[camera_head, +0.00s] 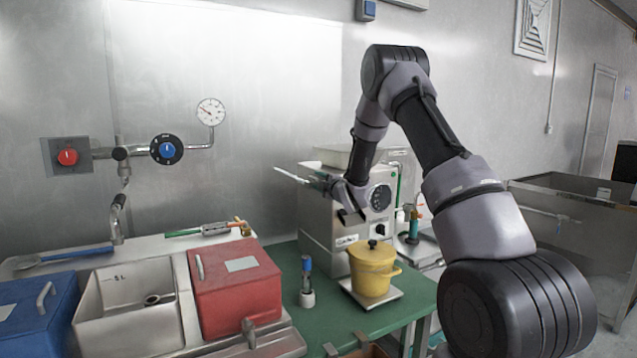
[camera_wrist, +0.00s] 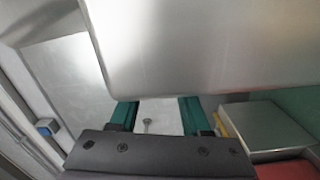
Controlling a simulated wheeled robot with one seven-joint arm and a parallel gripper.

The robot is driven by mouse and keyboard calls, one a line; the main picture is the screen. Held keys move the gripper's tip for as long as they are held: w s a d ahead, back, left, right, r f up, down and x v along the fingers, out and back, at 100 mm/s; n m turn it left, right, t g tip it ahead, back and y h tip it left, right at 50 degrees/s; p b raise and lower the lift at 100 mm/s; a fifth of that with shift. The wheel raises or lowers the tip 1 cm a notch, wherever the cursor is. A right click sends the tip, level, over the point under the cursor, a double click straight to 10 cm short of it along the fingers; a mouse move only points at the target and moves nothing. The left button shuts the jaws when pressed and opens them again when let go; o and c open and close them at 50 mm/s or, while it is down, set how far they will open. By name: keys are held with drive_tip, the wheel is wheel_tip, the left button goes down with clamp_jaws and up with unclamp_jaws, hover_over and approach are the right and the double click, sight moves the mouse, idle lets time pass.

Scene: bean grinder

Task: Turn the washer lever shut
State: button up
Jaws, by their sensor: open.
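No part in view is marked as the washer lever, so I cannot tell for sure which it is. A small grey lever (camera_head: 249,333) stands at the sink's front edge.
A sink (camera_head: 130,295) sits between a blue box (camera_head: 40,315) and a red box (camera_head: 235,282). A blue-topped tool (camera_head: 307,282) stands on the green counter (camera_head: 325,315). Wall valves with red (camera_head: 68,156) and blue (camera_head: 167,150) knobs are at the left.

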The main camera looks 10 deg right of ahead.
clamp_jaws()
idle(1.3)
